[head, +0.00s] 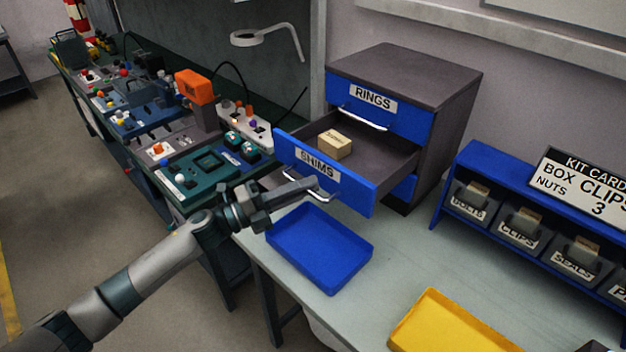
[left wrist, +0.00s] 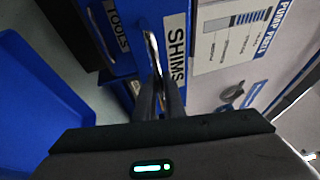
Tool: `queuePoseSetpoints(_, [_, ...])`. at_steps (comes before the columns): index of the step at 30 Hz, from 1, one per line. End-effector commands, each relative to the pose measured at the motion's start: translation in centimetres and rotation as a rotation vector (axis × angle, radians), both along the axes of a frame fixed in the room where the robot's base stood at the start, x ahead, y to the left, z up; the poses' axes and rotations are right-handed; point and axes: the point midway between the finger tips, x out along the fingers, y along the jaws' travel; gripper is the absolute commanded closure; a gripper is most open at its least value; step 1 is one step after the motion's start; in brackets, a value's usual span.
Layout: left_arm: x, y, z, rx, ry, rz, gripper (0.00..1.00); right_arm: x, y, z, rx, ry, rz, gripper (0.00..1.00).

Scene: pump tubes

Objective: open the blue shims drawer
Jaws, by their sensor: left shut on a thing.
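The blue shims drawer (head: 345,188), labelled SHIMS, stands pulled well out of the grey cabinet (head: 420,75). A small tan box (head: 334,145) sits inside it. My left gripper (head: 308,187) is at the front of the drawer, shut on its silver handle (head: 321,195). In the left wrist view the fingers (left wrist: 158,102) close around the handle (left wrist: 151,45) beside the SHIMS label (left wrist: 176,50). The fingers hide part of the handle. My right gripper is in neither view.
The closed RINGS drawer (head: 385,108) is above; another blue drawer front shows below. A blue tray (head: 320,250) lies under the open drawer's front. A yellow tray (head: 450,325) and a blue rack of bins (head: 465,165) are to the right. Equipment crowds the left bench.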

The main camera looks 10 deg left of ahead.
Motion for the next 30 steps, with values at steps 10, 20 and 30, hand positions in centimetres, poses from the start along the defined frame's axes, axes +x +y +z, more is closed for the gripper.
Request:
queuePoseSetpoints(10, [-0.1, 0.1, -0.1, 0.001, 0.001, 0.0, 0.86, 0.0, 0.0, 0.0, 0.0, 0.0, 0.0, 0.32])
queuePoseSetpoints(20, [-0.1, 0.1, 0.0, 0.0, 0.0, 0.0, 0.73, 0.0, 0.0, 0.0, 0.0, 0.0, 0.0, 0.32])
queuePoseSetpoints(30, [-0.9, 1.6, -0.7, 0.001, 0.001, 0.002, 0.73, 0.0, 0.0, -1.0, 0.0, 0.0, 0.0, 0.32])
